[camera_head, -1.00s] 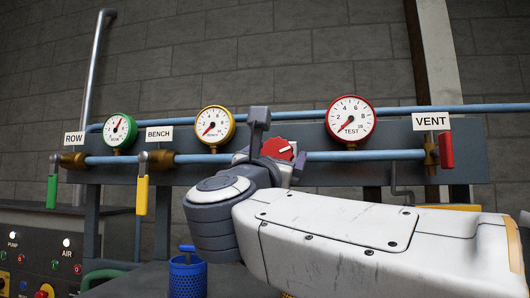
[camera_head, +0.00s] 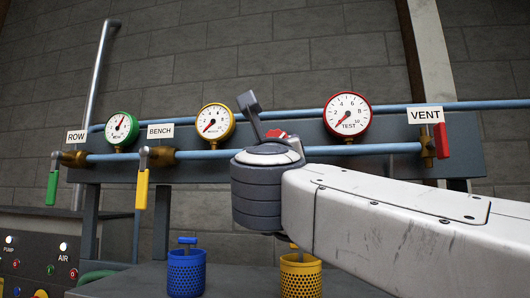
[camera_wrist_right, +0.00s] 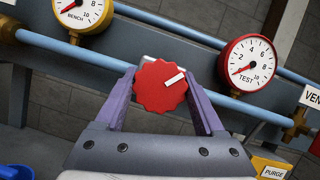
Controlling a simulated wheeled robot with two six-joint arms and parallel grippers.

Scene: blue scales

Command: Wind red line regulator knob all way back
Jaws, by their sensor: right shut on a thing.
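The red regulator knob (camera_wrist_right: 160,87) sits on the blue pipe between the yellow-rimmed and red-rimmed gauges. Its white mark points to the upper right in the right wrist view. My right gripper (camera_wrist_right: 155,88) has its two purple fingers on either side of the knob and is shut on it. In the head view only the top of the knob (camera_head: 275,134) shows above my right wrist. The red TEST gauge (camera_head: 347,115) has its needle pointing to the lower left, near zero. My left gripper is not in view.
The yellow BENCH gauge (camera_head: 215,122) and green ROW gauge (camera_head: 121,129) stand to the left. Green (camera_head: 52,187) and yellow (camera_head: 142,188) valve handles hang below; a red handle (camera_head: 441,141) is by VENT. Blue (camera_head: 187,273) and yellow (camera_head: 300,275) perforated cups stand below.

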